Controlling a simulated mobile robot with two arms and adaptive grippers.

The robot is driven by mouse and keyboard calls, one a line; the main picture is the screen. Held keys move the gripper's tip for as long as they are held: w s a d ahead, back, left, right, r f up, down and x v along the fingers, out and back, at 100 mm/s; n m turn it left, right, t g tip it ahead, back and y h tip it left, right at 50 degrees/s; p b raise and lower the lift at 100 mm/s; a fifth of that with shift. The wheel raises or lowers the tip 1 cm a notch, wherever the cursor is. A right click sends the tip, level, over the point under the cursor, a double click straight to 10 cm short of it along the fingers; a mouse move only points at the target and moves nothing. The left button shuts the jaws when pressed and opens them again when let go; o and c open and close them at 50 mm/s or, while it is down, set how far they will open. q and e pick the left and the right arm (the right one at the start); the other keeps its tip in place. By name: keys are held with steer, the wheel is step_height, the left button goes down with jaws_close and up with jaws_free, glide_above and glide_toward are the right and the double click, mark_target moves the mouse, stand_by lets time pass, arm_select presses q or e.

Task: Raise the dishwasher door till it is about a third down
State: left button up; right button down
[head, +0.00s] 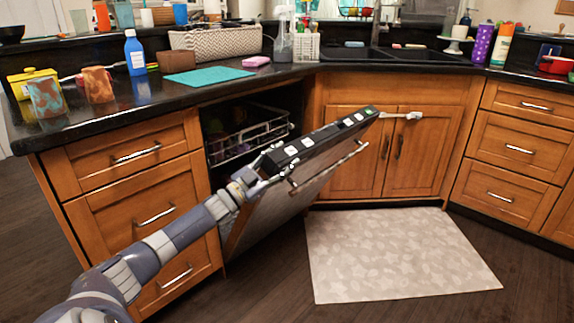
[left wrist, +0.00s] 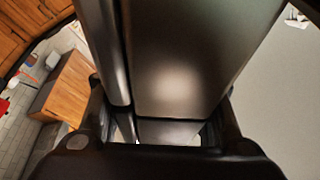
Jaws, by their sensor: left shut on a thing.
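The dishwasher door (head: 285,200) is partly open in the head view, tilted outward from its bottom edge, with a dark control strip along its top and a bar handle (head: 335,168) on its outer face. My left gripper (head: 268,172) is at the near top corner of the door, shut on its edge. In the left wrist view the gripper's dark fingers (left wrist: 165,112) stand on either side of the grey metal door (left wrist: 185,60). The exact contact is partly hidden.
A dish rack (head: 250,142) shows inside the open dishwasher. Wooden drawers (head: 140,190) stand to its left and sink cabinets (head: 440,150) to its right. A pale mat (head: 395,255) lies on the floor at right. The black counter (head: 200,95) holds cups, bottles and a teal mat.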

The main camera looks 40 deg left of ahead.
arm_select(q)
steer(key=shift+a, duration=0.1)
steer(key=o, duration=1.5)
steer(key=v, duration=1.2)
